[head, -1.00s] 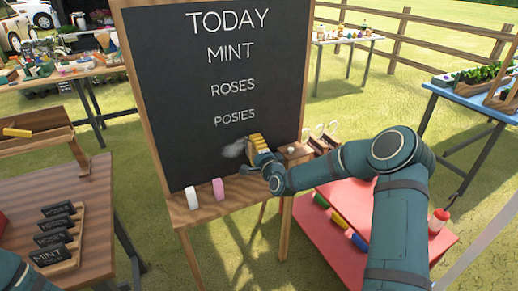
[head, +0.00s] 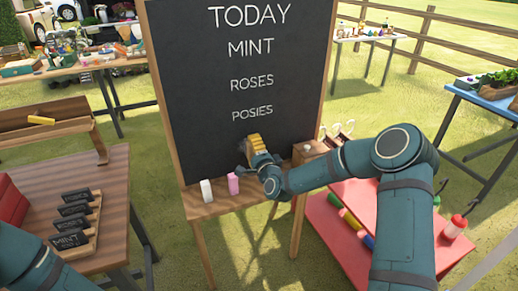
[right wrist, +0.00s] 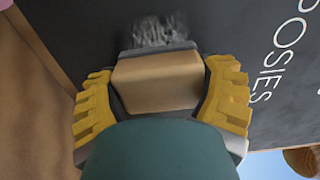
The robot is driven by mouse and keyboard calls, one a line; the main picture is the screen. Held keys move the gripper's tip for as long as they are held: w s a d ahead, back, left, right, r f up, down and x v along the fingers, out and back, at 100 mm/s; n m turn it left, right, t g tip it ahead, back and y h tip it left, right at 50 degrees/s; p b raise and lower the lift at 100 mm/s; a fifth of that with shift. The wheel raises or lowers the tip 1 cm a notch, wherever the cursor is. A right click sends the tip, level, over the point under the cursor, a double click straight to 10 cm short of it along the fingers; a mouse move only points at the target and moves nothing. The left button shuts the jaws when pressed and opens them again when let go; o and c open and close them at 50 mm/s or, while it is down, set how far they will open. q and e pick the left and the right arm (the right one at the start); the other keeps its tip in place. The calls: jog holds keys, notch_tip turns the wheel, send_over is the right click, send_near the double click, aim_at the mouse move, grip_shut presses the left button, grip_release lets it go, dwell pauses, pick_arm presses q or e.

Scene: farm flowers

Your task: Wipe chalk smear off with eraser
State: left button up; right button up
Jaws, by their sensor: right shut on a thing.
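The blackboard (head: 290,60) stands on a wooden easel and reads TODAY, MINT, ROSES, POSIES. My right gripper (head: 253,145) is at its lower part, below POSIES. In the right wrist view its yellow fingers (right wrist: 163,92) are shut on the eraser (right wrist: 158,82), a tan wooden block with a grey pad facing the board. A whitish chalk smear (right wrist: 155,28) shows just beyond the pad in that view. In the head view I cannot make the smear out beside the gripper. Whether the pad touches the board is unclear. Only part of my left arm shows, at the lower left.
A white chalk piece (head: 206,192) and a pink one (head: 233,184) stand on the easel ledge (head: 215,207), left of my right gripper. A wooden table (head: 120,195) with small signs is at left. A red stand (head: 345,262) is below my right arm.

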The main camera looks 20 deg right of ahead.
aim_at(238, 147)
jog(key=shift+a, duration=2.15)
jog(key=shift+r, duration=0.45)
jog(key=shift+w+d, duration=0.2)
jog(key=shift+d, duration=6.95)
jog(key=shift+a, duration=0.1)
jog(key=shift+s+a, duration=0.15)
jog(key=shift+a, duration=3.4)
jog(key=shift+s+a, duration=0.15)
jog(key=shift+a, duration=3.4)
jog(key=shift+s+d, duration=0.15)
jog(key=shift+s, duration=2.8)
